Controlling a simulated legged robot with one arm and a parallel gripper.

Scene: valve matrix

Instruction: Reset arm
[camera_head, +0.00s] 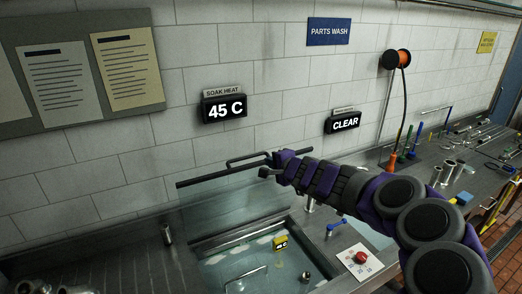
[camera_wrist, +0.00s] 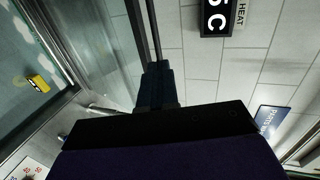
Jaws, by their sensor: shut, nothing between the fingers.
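My arm reaches in from the right in the head view. My gripper (camera_head: 270,168) is shut and empty, close to a dark bar with a handle (camera_head: 215,176) along the top of a clear panel above the sink basin. Whether it touches the bar I cannot tell. In the wrist view the closed fingers (camera_wrist: 158,80) point at the dark bar (camera_wrist: 148,30), which runs up the picture. The water-filled basin (camera_head: 215,243) holds a yellow tag (camera_head: 281,243), and the tag also shows in the wrist view (camera_wrist: 39,83).
A panel with a red button (camera_head: 361,257) and a blue-handled valve (camera_head: 336,226) sit right of the basin. The wall carries a "45 C" display (camera_head: 224,107) and a "CLEAR" display (camera_head: 343,122). Tools and metal cylinders (camera_head: 448,172) crowd the right counter.

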